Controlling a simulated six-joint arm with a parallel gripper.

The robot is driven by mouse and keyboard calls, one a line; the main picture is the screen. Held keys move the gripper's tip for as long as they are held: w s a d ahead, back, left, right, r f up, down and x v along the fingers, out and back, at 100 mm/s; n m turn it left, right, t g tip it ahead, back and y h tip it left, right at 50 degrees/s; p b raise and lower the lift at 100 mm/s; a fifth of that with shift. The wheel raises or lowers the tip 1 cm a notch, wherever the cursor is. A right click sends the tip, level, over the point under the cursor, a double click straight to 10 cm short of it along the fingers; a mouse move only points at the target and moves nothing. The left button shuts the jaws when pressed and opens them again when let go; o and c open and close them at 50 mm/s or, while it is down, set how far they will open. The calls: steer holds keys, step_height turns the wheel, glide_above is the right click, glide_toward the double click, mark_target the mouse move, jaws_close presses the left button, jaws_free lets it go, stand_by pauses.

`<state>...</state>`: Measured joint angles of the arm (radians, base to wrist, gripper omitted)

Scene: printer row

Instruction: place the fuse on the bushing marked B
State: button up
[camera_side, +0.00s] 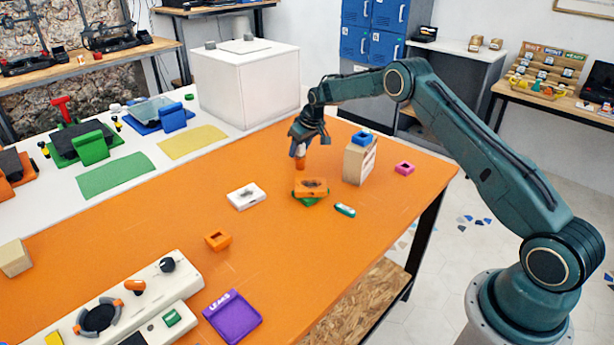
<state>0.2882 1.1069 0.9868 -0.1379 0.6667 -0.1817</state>
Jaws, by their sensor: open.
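My gripper (298,150) is open and points down above the middle-right of the orange table. A small orange piece (300,164) shows right at its fingertips; I cannot tell whether it is part of the gripper or a separate thing. A small teal and white rounded piece (345,210), possibly the fuse, lies on the table in front and to the right of the gripper. Small blocks with openings could be bushings: an orange one (218,240), a pink one (404,168) and a blue one (362,137). No letter B is legible on any.
A tan box (356,162) stands right of my gripper, under the blue block. An orange block (311,185) on a green piece (306,200) sits below the gripper. A white block (246,196), purple tray (232,316) and white control panel (150,290) lie left and front.

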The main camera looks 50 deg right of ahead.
steer(key=shift+r, duration=0.1)
steer(key=v, duration=1.2)
steer(key=shift+r, duration=0.1)
stand_by(0.5)
